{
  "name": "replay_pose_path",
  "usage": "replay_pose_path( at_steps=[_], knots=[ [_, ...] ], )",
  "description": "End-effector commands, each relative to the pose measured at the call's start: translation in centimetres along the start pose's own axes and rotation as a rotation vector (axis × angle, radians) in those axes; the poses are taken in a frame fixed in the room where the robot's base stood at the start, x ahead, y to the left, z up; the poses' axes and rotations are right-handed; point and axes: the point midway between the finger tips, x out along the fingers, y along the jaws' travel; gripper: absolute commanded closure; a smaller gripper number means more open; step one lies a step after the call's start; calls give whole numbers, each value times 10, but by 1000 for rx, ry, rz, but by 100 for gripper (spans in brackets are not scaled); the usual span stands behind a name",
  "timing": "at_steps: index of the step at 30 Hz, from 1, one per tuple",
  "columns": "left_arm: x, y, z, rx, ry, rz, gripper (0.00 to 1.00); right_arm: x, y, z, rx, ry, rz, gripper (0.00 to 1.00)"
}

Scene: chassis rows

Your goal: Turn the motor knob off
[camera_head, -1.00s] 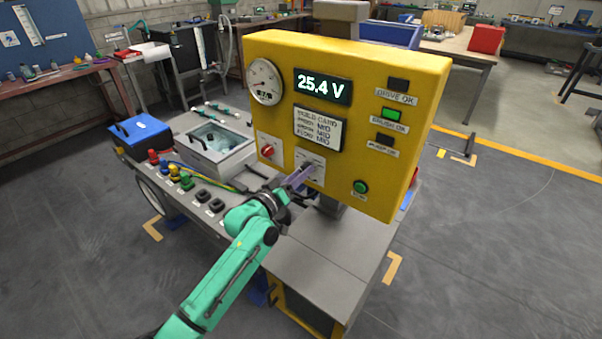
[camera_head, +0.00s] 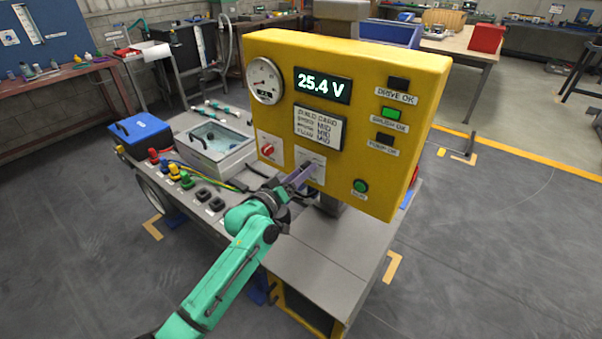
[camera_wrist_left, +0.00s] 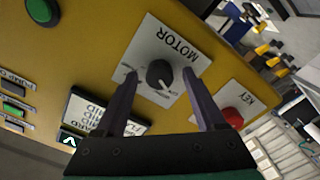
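The motor knob (camera_wrist_left: 160,74) is a round black knob on a white plate marked MOTOR (camera_wrist_left: 176,50), on the yellow panel. In the wrist view a pale pointer mark on it faces down and slightly right; the small position labels are too blurred to read. My left gripper (camera_head: 304,174) is at the panel's lower left, in front of this plate (camera_head: 311,157). Its two purple fingers stand open on either side of the knob, with a visible gap to each. In the head view the fingers hide the knob. My right gripper is not in view.
The yellow panel (camera_head: 345,60) carries a gauge (camera_head: 265,81), a 25.4 V display (camera_head: 322,86), a red key switch (camera_head: 267,149) and a green button (camera_head: 360,186). A clear-lidded box (camera_head: 214,140) and coloured plugs (camera_head: 175,172) sit on the bench to the left.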

Motion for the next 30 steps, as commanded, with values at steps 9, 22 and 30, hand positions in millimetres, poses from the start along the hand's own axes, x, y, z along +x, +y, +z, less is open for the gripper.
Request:
replay_pose_path(
  at_steps=[9,22,30],
  knots=[
    [-30,-1,1,1,-2,-2,29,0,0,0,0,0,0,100],
    [-139,-2,2,0,-1,-2,29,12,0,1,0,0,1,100],
    [-146,0,0,0,0,0,29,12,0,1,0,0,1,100]
  ],
)
